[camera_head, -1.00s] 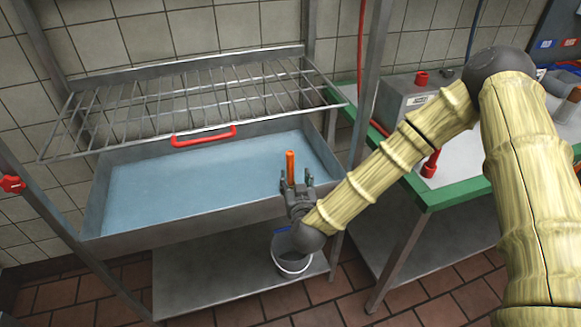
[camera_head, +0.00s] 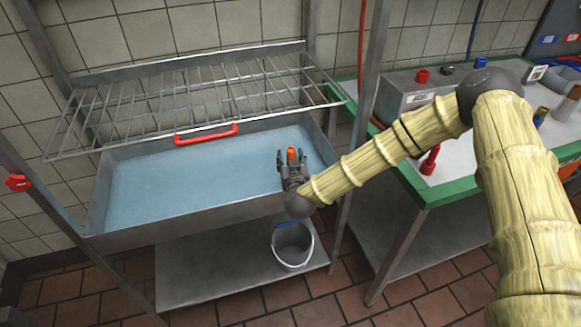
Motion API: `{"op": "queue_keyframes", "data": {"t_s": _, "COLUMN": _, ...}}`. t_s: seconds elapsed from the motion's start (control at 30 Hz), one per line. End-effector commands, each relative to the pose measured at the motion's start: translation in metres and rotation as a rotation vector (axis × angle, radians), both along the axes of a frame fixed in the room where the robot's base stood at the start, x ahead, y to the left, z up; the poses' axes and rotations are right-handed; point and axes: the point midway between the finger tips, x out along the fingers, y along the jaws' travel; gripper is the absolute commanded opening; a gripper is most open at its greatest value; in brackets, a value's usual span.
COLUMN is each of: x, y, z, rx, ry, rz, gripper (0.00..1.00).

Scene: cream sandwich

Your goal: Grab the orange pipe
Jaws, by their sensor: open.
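The orange pipe (camera_head: 291,153) shows only as a short orange end between the fingers of my gripper (camera_head: 292,159), over the right part of the blue-bottomed basin (camera_head: 148,240). My gripper is open, with one dark finger on each side of the pipe. The lower part of the pipe is hidden by the gripper. I cannot tell whether the fingers touch it.
A grey bucket (camera_head: 293,246) stands on the lower shelf (camera_head: 190,275). A green-edged table (camera_head: 440,192) with a grey box and red fittings is at the right.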

Motion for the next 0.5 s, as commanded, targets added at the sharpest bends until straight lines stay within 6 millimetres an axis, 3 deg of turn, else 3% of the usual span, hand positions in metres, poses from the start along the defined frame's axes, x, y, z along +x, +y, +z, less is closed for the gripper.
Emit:
{"op": "queue_keyframes", "data": {"t_s": 0.23, "x": 0.0011, "y": 0.0, "z": -0.0005, "rx": 0.0, "ry": 0.0, "rz": 0.0, "gripper": 0.48}}
{"op": "queue_keyframes", "data": {"t_s": 0.5, "x": 0.001, "y": 0.0, "z": -0.0004, "rx": 0.0, "ry": 0.0, "rz": 0.0, "gripper": 0.0}}
